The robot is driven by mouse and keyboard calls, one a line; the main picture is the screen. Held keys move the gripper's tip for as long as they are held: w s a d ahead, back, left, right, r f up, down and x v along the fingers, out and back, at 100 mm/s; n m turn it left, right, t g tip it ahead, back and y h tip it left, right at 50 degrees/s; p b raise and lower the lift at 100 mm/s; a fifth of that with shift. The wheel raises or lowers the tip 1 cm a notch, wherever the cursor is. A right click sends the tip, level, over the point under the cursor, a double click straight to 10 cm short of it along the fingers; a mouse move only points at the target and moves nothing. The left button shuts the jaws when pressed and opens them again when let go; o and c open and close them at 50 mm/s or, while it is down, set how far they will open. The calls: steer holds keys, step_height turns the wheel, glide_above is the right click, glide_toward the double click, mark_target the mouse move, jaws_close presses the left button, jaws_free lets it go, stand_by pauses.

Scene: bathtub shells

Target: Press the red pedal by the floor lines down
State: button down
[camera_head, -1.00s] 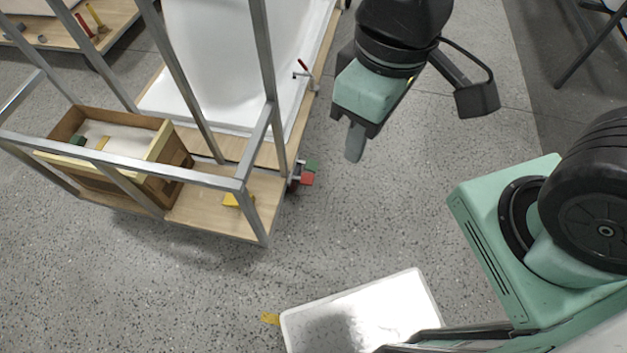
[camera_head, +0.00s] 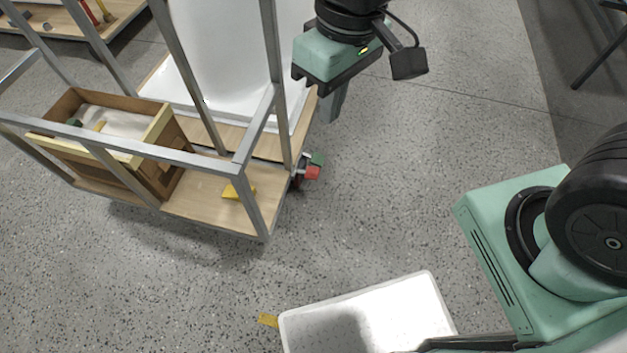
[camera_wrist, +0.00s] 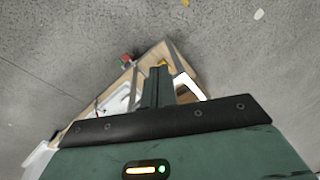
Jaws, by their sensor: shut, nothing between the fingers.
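The red pedal (camera_head: 312,173) sticks out low at the right corner of the wood-decked metal cart, close to the floor. A green pedal (camera_head: 317,158) is right beside it. In the wrist view the red pedal (camera_wrist: 124,57) is a small patch at the cart's corner, up and left of the fingers. My gripper (camera_head: 329,118) is shut and empty, fingers pointing down. In the head view it is above and slightly right of the pedals, apart from them. Its fingers also show in the wrist view (camera_wrist: 158,72).
The cart's metal posts (camera_head: 271,60) rise left of the pedals. The cart carries a white tub shell (camera_head: 215,60), a wooden box (camera_head: 165,130) and a yellow block (camera_head: 236,191). A yellow floor mark (camera_head: 268,320) lies at the front. Floor right of the pedals is clear.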

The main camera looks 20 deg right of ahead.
steer(key=w+f+m+b, duration=0.1)
steer(key=w+f+b, duration=0.6)
steer(key=f, duration=0.4)
steer(key=w+f+m+b, duration=0.1)
steer(key=w+f+b, duration=0.55)
steer(key=f, duration=0.35)
steer(key=w+f+m+b, duration=0.1)
steer(key=w+f+b, duration=0.6)
steer(key=f, duration=0.4)
steer(key=w+d+f+b, duration=0.2)
steer(key=w+f+b, duration=0.2)
steer(key=f, duration=0.7)
steer(key=w+d+f+m+t+b, duration=0.1)
steer(key=w+d+f+b, duration=0.2)
steer(key=f+b, duration=0.6)
steer(key=w+d+f+m+h+b, duration=0.1)
steer(key=w+f+b, duration=0.5)
steer(key=f, duration=0.8)
steer(key=shift+w+d+f+b, duration=0.2)
steer(key=shift+d+f+b, duration=0.1)
steer(key=shift+d+b, duration=0.4)
steer(key=shift+f, duration=0.1)
